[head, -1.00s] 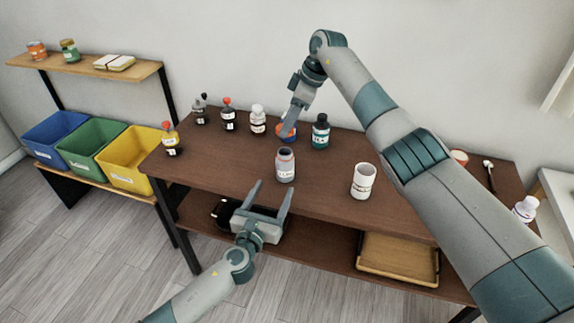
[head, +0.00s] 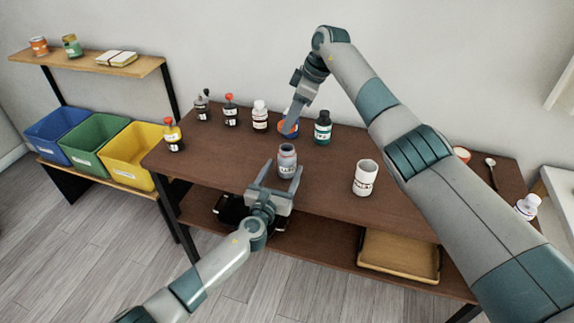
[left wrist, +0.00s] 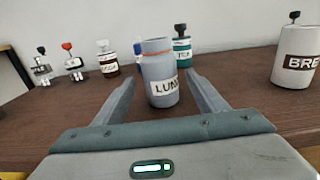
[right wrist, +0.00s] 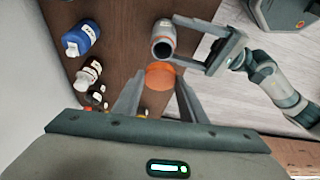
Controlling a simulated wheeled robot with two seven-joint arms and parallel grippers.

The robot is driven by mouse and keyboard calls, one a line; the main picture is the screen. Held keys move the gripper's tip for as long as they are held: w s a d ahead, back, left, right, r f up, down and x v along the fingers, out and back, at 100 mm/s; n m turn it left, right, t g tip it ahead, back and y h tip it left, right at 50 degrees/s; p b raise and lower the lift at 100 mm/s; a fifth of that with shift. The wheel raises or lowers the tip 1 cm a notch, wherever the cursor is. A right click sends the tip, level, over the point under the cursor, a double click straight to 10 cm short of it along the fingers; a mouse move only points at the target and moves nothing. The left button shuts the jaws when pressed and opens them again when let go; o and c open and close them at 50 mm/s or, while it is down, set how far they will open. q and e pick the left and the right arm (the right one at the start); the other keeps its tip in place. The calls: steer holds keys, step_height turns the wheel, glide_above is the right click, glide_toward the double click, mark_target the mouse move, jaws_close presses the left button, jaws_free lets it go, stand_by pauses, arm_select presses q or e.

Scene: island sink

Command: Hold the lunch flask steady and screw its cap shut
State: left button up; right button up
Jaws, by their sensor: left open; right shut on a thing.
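The lunch flask (head: 287,163) is a grey, labelled jar standing upright on the brown table. It also shows in the left wrist view (left wrist: 160,75), and its dark open mouth shows in the right wrist view (right wrist: 162,42). My left gripper (head: 281,170) is open, its fingers pointing at the flask from the front. The flask stands at or just beyond the fingertips; I cannot tell if they touch. My right gripper (head: 289,132) is shut on the orange cap (right wrist: 160,75), held apart from the flask, behind it in the head view.
A teal bottle (head: 323,128), a white-capped bottle (head: 260,117) and red-topped bottles (head: 231,111) stand along the back. A blue bottle (right wrist: 80,38) is behind my right gripper. A white mug-like container (head: 365,178) stands right of the flask.

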mark_target(284, 168)
arm_select(q)
steer(key=shift+x, duration=2.05)
steer(key=c, duration=1.6)
arm_select(e)
steer(key=shift+f, duration=2.45)
steer(key=shift+s+f, duration=0.1)
steer(key=shift+f, duration=0.05)
steer(key=shift+f, duration=0.75)
arm_select(q)
jaws_close()
arm_select(e)
steer(key=shift+f, duration=0.55)
